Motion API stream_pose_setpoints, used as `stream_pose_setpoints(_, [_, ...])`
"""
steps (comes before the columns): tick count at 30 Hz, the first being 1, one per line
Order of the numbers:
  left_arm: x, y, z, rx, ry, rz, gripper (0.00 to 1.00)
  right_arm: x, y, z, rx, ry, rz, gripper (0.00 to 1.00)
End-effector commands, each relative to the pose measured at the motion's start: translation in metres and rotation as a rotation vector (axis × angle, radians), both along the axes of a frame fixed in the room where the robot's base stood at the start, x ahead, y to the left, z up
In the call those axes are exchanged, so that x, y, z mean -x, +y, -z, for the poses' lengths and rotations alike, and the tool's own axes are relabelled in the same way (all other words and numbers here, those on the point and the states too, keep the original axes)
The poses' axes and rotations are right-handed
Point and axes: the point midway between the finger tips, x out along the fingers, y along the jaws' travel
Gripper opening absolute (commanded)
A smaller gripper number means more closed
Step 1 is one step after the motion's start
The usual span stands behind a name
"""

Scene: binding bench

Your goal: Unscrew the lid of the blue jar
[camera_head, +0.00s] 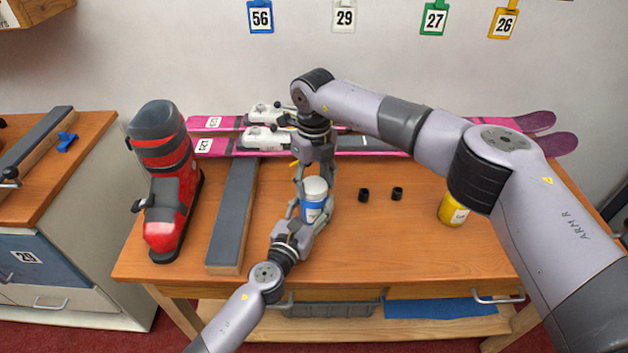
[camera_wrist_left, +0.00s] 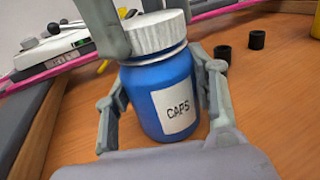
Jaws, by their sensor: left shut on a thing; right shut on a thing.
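My left gripper (camera_head: 308,215) is shut on the jar's body, with one finger on each side. My right gripper (camera_head: 314,180) comes down from above and is shut on the lid. In the left wrist view a right finger (camera_wrist_left: 108,28) covers the lid's left part. The far side of the grip is hidden.
A yellow jar (camera_head: 452,212) and two small black caps (camera_head: 364,195) (camera_head: 397,193) stand to the right. A red ski boot (camera_head: 166,185) and a long grey-topped block (camera_head: 233,215) are at left. Pink skis (camera_head: 222,145) lie along the back. Bench space in front is clear.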

Motion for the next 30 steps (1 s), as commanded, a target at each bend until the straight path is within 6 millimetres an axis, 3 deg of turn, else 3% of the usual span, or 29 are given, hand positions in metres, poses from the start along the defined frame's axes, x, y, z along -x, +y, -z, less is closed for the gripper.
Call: stream_pose_setpoints(30, [0.0005,-0.0006,0.0007,0.001,0.001,0.001,0.00,0.0000,-0.0001,-0.0012,0.001,0.000,-1.981,0.17])
